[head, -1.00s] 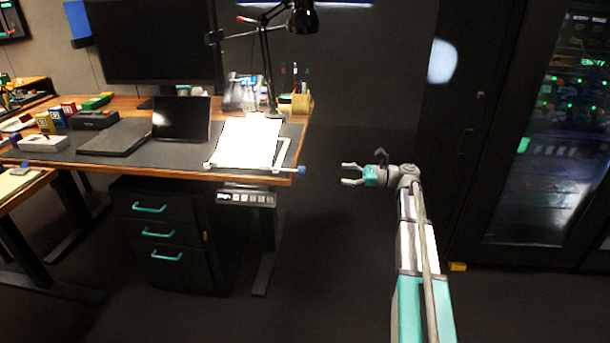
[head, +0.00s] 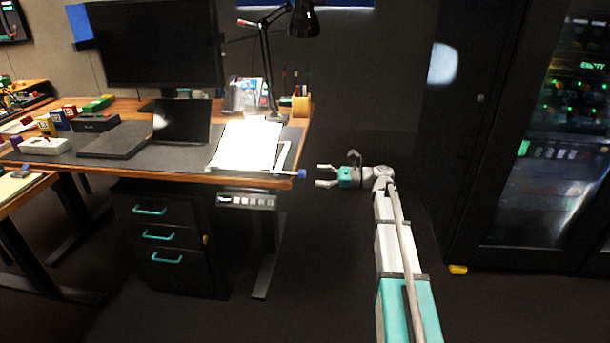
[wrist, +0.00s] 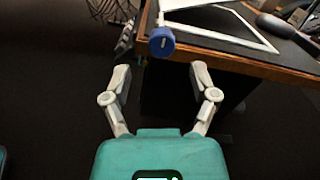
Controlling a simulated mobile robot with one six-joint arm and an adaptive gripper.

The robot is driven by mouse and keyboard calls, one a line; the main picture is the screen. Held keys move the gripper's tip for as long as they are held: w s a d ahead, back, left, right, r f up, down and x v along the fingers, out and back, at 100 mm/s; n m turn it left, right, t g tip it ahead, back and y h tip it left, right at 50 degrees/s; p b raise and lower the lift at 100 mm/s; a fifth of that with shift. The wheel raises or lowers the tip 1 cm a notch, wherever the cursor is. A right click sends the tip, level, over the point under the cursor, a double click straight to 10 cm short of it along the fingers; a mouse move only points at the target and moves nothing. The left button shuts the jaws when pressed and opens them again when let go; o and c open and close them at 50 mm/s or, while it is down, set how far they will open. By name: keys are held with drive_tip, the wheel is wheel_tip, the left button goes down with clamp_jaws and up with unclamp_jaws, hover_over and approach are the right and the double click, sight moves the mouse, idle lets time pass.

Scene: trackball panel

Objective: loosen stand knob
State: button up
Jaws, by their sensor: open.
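The stand knob is a blue cylinder (head: 302,173) at the right end of a thin bar along the front of the document stand (head: 247,143). In the wrist view the blue knob (wrist: 161,42) is ahead of the fingers and a little left of the middle between them. My gripper (head: 318,175) is open and empty, just right of the knob in the head view, with its fingers pointing left toward it. In the wrist view my gripper (wrist: 162,74) has its two fingers apart, with a visible gap between them and the knob. White paper covers most of the stand.
The wooden desk edge (head: 240,180) runs just beside the knob. A black lamp (head: 303,20) and a pen holder (head: 301,105) stand behind the stand. A drawer cabinet (head: 165,240) is under the desk.

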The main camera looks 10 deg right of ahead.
sight(303, 175)
drive_tip(key=shift+x, duration=3)
drive_tip(key=shift+s, duration=0.1)
clamp_jaws()
drive_tip(key=shift+d, duration=0.25)
drive_tip(key=shift+a, duration=0.15)
